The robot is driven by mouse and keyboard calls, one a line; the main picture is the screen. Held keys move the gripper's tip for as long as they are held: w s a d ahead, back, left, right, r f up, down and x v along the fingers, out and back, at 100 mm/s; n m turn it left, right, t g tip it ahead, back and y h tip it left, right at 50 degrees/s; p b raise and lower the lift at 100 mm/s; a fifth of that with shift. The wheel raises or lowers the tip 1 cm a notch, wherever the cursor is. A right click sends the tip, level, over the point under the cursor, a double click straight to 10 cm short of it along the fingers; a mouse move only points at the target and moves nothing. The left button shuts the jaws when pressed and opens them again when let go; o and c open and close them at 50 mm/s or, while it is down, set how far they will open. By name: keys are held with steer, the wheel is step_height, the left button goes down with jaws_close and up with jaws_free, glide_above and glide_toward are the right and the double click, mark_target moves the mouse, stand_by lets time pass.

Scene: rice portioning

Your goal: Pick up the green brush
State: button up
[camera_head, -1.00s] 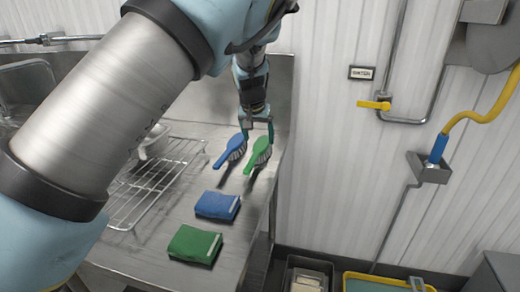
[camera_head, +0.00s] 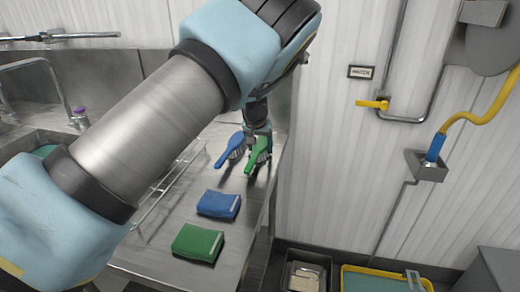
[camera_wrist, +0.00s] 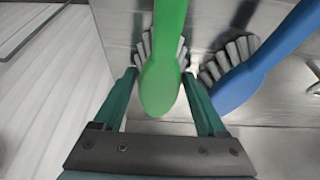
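The green brush (camera_head: 256,155) lies on the steel counter beside the blue brush (camera_head: 231,150), at the counter's right side. In the wrist view the green brush (camera_wrist: 161,75) lies lengthwise between the two fingers of my gripper (camera_wrist: 160,88). The fingers are apart, one on each side of it, with a visible gap to its green back. The right finger is close to the bristles of the blue brush (camera_wrist: 250,75). In the head view my gripper (camera_head: 257,135) is at the far end of the brushes, and the arm hides part of it.
A blue folded cloth (camera_head: 218,205) and a green folded cloth (camera_head: 198,243) lie on the counter nearer the camera. A wire rack (camera_head: 168,190) is at left, partly behind my arm. A ribbed wall (camera_head: 335,150) stands close on the right.

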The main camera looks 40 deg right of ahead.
mark_target(260, 145)
jaws_close()
stand_by(0.4)
step_height(260, 145, up, 10)
steer(key=b, duration=0.3)
